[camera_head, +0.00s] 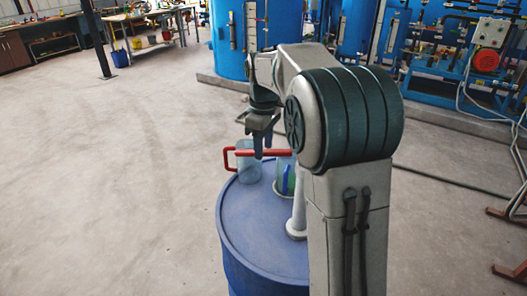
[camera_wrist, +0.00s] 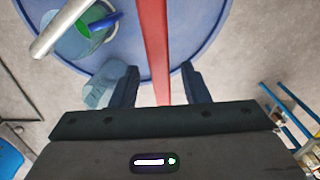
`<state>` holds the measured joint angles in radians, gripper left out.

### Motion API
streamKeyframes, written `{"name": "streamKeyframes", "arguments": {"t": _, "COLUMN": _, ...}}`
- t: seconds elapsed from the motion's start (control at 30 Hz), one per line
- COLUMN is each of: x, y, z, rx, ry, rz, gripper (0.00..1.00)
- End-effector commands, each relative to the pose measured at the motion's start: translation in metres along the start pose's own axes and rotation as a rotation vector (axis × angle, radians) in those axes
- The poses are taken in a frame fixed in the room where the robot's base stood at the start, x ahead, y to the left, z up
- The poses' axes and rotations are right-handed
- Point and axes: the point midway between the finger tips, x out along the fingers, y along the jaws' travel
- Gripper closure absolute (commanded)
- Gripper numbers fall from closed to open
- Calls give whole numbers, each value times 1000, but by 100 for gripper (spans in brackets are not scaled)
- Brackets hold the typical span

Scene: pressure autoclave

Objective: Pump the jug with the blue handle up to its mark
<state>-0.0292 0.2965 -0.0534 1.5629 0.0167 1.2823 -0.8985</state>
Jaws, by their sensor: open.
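The jug with the blue handle (camera_head: 285,180) stands on the blue drum, partly hidden by my arm. In the wrist view the jug (camera_wrist: 82,40) sits below the pale spout (camera_wrist: 60,28), with green showing inside; its mark cannot be made out. The red pump lever (camera_head: 270,153) runs level above the drum top and shows in the wrist view (camera_wrist: 154,45). My gripper (camera_head: 262,145) is open at the lever. In the wrist view the lever passes between the two apart fingers (camera_wrist: 160,88); contact cannot be told.
A clear jug with a red handle (camera_head: 247,162) stands left of the blue-handled jug on the drum (camera_head: 245,235). The white pump column (camera_head: 298,215) rises from the drum beside my arm. Open floor (camera_head: 110,190) lies to the left; blue machinery (camera_head: 470,75) stands behind right.

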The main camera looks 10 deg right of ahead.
Motion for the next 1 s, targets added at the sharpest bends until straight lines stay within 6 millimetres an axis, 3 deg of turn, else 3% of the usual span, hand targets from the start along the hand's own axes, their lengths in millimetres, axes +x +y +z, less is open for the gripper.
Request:
{"name": "streamKeyframes", "arguments": {"t": 0.2, "x": 22, "y": 0, "z": 0, "rx": -1, "ry": -1, "rz": -1, "gripper": 58}}
{"name": "streamKeyframes", "arguments": {"t": 0.53, "x": 26, "y": 0, "z": 0, "rx": -1, "ry": -1, "rz": 0, "gripper": 58}}
{"name": "streamKeyframes", "arguments": {"t": 0.7, "x": 26, "y": 0, "z": 0, "rx": -1, "ry": 0, "rz": 0, "gripper": 100}}
{"name": "streamKeyframes", "arguments": {"t": 1.0, "x": 24, "y": -4, "z": -6, "rx": -13, "ry": 21, "rz": 1, "gripper": 100}}
